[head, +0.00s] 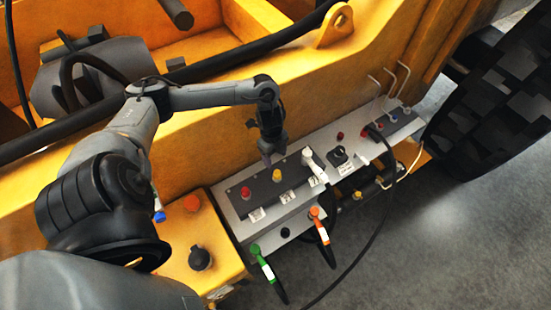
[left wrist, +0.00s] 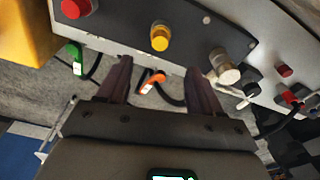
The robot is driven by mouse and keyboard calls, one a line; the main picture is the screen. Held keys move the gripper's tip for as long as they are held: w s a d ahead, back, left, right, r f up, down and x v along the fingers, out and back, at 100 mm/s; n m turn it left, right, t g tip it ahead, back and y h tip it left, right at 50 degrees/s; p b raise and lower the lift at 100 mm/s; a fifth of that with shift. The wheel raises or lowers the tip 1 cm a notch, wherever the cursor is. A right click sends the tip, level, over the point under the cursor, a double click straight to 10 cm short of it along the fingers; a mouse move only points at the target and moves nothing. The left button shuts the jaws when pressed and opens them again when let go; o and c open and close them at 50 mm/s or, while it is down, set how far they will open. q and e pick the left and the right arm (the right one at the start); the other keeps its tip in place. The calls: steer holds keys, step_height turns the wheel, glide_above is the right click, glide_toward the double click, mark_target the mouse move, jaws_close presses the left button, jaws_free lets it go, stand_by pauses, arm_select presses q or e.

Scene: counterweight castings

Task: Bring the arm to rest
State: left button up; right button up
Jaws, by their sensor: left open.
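My left arm reaches in from the left in the head view, bent at the elbow. Its gripper (head: 268,157) points down just above the back edge of a grey control panel (head: 240,212). In the left wrist view the two fingers of the gripper (left wrist: 160,72) stand apart with nothing between them. Beyond the fingers are a red knob (left wrist: 75,8), a yellow knob (left wrist: 160,36) and a pale lever (left wrist: 224,66) on the panel. The same red knob (head: 245,192), yellow knob (head: 276,175) and pale lever (head: 312,160) show in the head view. My right gripper is not in view.
A green-handled connector (head: 262,263) and an orange-handled one (head: 319,225) hang at the panel's front, with a black cable (head: 383,210). A yellow machine frame (head: 330,80) rises behind. A large black tyre (head: 500,95) stands at right. Grey floor (head: 440,250) is clear at lower right.

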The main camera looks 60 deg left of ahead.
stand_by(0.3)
arm_select(q)
steer(key=s+d+f+g+h+p, duration=0.25)
steer(key=s+d+f, duration=0.35)
steer(key=s+d, duration=0.5)
steer(key=d+n+t+h+p, duration=0.1)
steer(key=d+t+h+p, duration=0.15)
steer(key=d, duration=1.55)
steer(key=w+d+r+n+t+y, duration=0.1)
steer(key=w+d+r+n+t, duration=0.15)
steer(key=r, duration=0.25)
steer(key=w+d+r+n+t, duration=0.1)
steer(key=d+r+n+t, duration=0.2)
steer(key=d+r, duration=0.15)
steer(key=s+a+r+n+g+y, duration=0.1)
steer(key=a+r+n+y, duration=0.1)
steer(key=a, duration=0.4)
steer(key=s+a+r+n+g+y+p, duration=0.1)
steer(key=a+r+n+y, duration=0.2)
steer(key=a+r+n, duration=0.1)
steer(key=shift+a+r, duration=0.8)
steer(key=shift+a, duration=0.4)
